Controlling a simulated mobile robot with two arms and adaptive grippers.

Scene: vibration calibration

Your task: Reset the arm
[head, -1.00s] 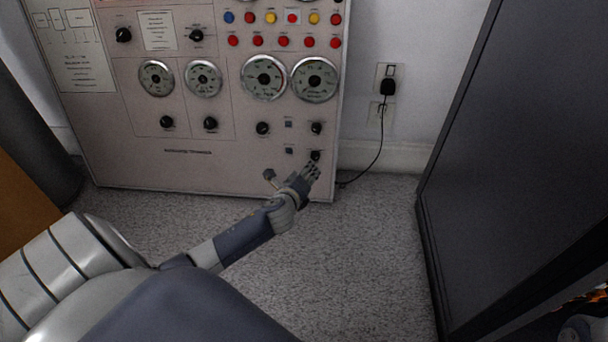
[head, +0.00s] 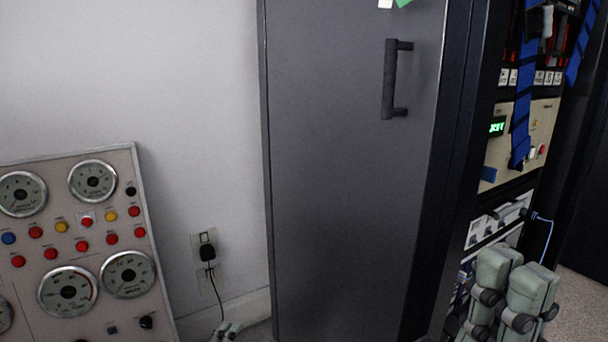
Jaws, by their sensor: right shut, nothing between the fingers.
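My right gripper (head: 514,268) rises from the bottom right corner in the head view, its two pale grey-green fingers pointing up. It is shut and holds nothing. It appears in front of the lower part of the equipment rack. Only the tips of my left gripper (head: 228,331) show at the bottom edge, below the wall socket; its arm is out of frame and its jaw opening is too small to judge.
A control panel (head: 70,247) with dials, buttons and knobs stands at the left. A tall grey cabinet door (head: 345,190) with a dark handle (head: 390,80) fills the middle. An equipment rack (head: 519,140) with blue straps is on the right. A black plug (head: 207,253) sits in the wall socket.

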